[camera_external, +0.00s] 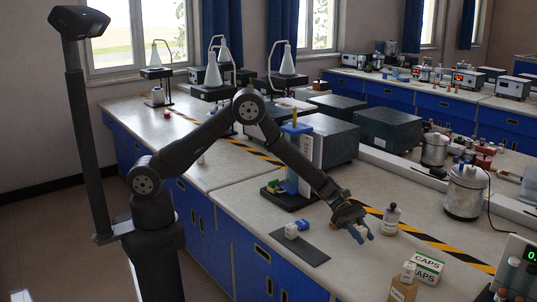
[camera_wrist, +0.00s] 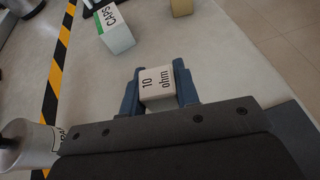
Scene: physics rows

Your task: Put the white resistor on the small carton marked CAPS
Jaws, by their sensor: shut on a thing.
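The white resistor, a small white block printed "10 ohm" (camera_wrist: 158,78), is between the two blue fingers of my gripper (camera_wrist: 159,92) in the wrist view. My gripper is shut on it. In the external view my gripper (camera_external: 359,231) is over the bench at the right of the dark mat, and the resistor cannot be made out there.
A brown carton (camera_external: 404,287) stands beside the CAPS carton. A white bottle (camera_external: 391,220) is close to my gripper. A dark mat (camera_external: 311,253) holds a white block (camera_external: 291,231). Bare bench lies between my gripper and the CAPS carton.

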